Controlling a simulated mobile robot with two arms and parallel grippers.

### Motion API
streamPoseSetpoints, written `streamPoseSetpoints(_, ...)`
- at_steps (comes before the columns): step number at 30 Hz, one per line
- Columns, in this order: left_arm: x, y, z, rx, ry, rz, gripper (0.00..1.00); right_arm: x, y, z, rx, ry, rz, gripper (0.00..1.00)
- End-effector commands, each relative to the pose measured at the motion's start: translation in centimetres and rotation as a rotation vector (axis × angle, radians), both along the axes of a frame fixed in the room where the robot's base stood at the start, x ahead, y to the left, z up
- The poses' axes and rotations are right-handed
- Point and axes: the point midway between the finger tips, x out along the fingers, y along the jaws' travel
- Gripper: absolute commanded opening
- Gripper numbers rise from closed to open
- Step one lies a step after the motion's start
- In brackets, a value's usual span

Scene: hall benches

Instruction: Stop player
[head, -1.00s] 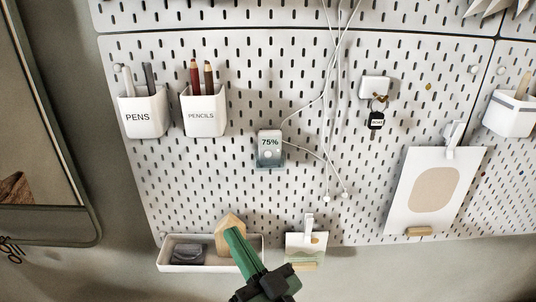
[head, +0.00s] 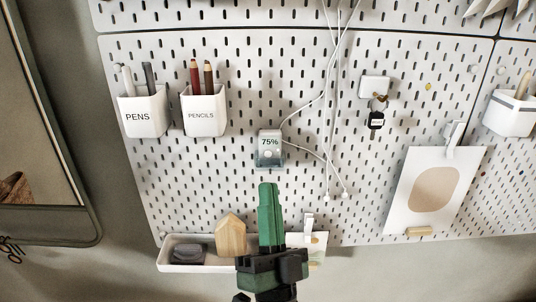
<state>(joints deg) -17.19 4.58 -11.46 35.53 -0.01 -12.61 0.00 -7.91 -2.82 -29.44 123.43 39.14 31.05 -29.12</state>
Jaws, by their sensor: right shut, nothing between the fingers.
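My right gripper (head: 267,186) is green with a dark body. It points up the board with its fingers shut and empty. Its tip shows just below the player in the picture, and a small gap separates them. My left gripper is not in view.
White cups of pens (head: 143,115) and pencils (head: 204,117) hang at upper left. A white tray (head: 190,267) with a dark item and a wooden house-shaped block (head: 230,236) sits below. Keys (head: 376,120) and a pinned sheet (head: 413,212) are on the right.

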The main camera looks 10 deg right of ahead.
Motion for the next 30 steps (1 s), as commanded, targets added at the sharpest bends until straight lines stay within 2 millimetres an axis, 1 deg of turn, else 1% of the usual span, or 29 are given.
streamPoseSetpoints(5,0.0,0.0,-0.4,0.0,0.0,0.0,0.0,1.9,-0.4,0.0,-0.001,-0.003,0.0,0.0)
streamPoseSetpoints(13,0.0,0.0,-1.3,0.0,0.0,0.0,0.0,5.7,-1.2,-0.1,-0.002,-0.002,0.0,0.0)
streamPoseSetpoints(18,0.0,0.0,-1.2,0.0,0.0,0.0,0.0,7.3,-1.6,0.0,-0.002,-0.002,0.0,0.0)
streamPoseSetpoints(24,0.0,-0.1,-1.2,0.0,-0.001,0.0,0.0,8.2,-1.8,0.0,-0.001,0.0,0.0,0.0)
streamPoseSetpoints(30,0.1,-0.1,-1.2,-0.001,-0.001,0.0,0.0,8.2,-1.8,0.0,-0.001,-0.001,0.001,0.0)
